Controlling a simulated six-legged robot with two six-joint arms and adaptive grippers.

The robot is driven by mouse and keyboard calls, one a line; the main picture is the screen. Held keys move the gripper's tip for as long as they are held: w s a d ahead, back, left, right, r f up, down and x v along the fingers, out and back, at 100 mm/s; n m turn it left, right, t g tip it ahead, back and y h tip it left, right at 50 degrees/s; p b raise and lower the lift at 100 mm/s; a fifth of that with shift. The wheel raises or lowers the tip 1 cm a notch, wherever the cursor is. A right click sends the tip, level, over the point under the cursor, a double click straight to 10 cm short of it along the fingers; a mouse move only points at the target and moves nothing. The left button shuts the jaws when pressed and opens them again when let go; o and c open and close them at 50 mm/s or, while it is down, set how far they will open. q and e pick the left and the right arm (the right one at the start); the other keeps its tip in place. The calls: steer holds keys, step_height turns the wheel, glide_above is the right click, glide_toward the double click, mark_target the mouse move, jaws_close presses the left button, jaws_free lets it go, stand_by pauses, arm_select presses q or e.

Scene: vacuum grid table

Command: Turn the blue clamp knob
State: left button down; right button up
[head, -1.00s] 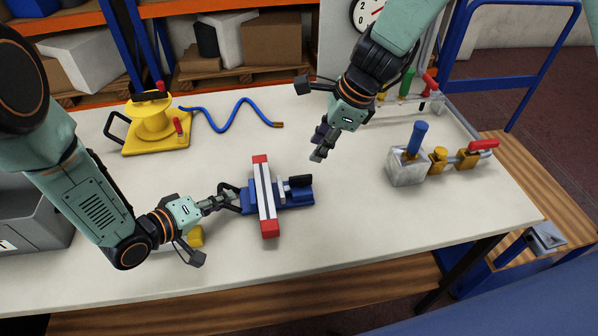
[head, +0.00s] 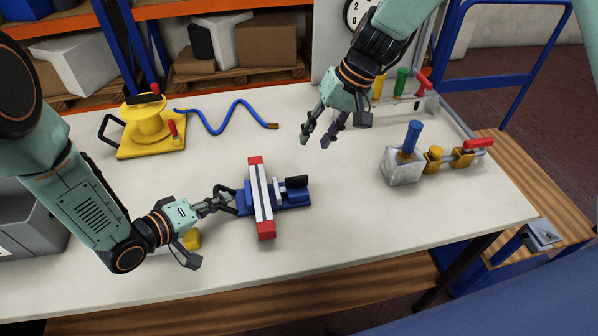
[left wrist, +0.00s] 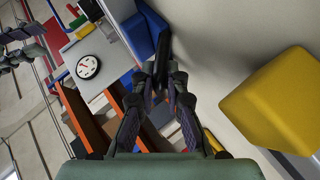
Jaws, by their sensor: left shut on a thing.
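A blue clamp (head: 293,199) lies mid-table, with a red-ended silver bar (head: 261,206) across it and a black grip at its right. My left gripper (head: 228,200) is shut on a black handle at the clamp's left end. In the left wrist view, my left fingers (left wrist: 161,78) close around this black handle (left wrist: 162,48), beside the clamp's blue body (left wrist: 148,20). My right gripper (head: 317,138) is open and empty above the table, behind the clamp. A blue upright knob (head: 412,137) stands on a grey block (head: 402,169) at the right; I cannot tell which blue part is the clamp knob.
A yellow block (head: 192,239) sits just beside my left gripper. Orange and yellow fittings (head: 448,158) with a red handle are at the right. The front middle of the table is clear.

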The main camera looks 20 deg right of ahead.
mark_target(299, 176)
steer(key=a+f+n, duration=0.1)
steer(key=f+n, duration=0.2)
steer(key=n, duration=0.3)
steer(key=a+f+n, duration=0.1)
steer(key=f+n, duration=0.2)
steer(key=n, duration=0.3)
steer(key=a+f+n+g, duration=0.1)
steer(key=a+f+n, duration=0.1)
steer(key=f+n, duration=0.2)
steer(key=shift+s+f+n, duration=0.1)
steer(key=shift+s+n, duration=0.15)
steer(key=shift+n, duration=0.95)
steer(key=shift+c, duration=0.3)
jaws_close()
